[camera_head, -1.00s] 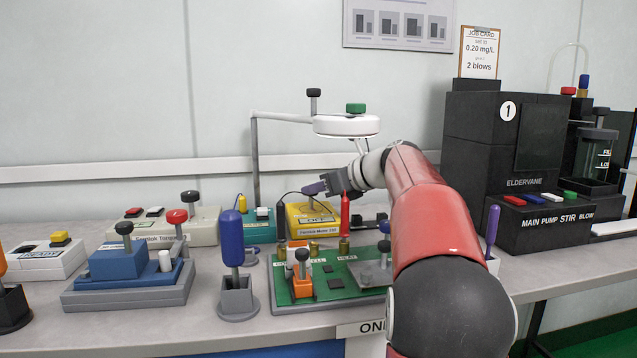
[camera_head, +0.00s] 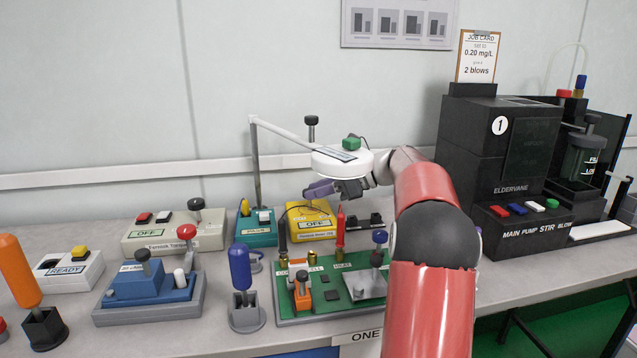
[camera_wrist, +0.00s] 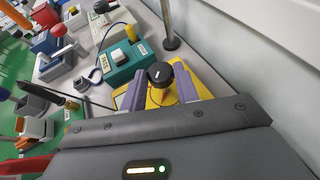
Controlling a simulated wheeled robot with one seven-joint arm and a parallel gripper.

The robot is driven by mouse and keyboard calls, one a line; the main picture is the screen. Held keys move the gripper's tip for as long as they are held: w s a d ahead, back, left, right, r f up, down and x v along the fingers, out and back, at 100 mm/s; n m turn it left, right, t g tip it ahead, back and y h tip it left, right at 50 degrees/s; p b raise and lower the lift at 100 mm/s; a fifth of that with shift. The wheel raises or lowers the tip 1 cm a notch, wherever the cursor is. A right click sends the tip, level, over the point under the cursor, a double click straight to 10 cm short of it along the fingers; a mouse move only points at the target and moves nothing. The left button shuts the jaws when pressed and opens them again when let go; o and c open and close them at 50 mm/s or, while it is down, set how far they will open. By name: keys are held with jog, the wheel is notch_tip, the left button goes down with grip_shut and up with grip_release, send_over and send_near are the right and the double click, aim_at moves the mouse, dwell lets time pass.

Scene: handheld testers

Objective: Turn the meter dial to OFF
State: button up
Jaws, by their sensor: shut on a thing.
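The yellow meter (camera_head: 296,224) stands on the bench behind the green board. Its display (camera_head: 314,223) reads OFF. In the wrist view the meter's yellow body (camera_wrist: 200,89) shows around a black round dial (camera_wrist: 160,73) with a white mark. My gripper (camera_head: 322,189) is over the top of the meter, and its purple fingers (camera_wrist: 160,90) stand on either side of the dial, shut on it. The dial is hidden behind the gripper in the head view.
A white lamp head (camera_head: 341,163) hangs right above my gripper. Red (camera_head: 340,228) and black (camera_head: 282,240) probes stand upright on the green board (camera_head: 342,306) in front. A teal box (camera_head: 257,238) stands close left of the meter. The black Eldervane machine (camera_head: 475,165) is at right.

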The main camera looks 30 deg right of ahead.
jog(key=o, duration=1)
jog(key=shift+c, duration=0.2)
jog(key=v, duration=0.7)
jog(key=shift+s+d+r, duration=0.15)
jog(key=shift+s+d, duration=0.05)
jog(key=shift+d, duration=0.15)
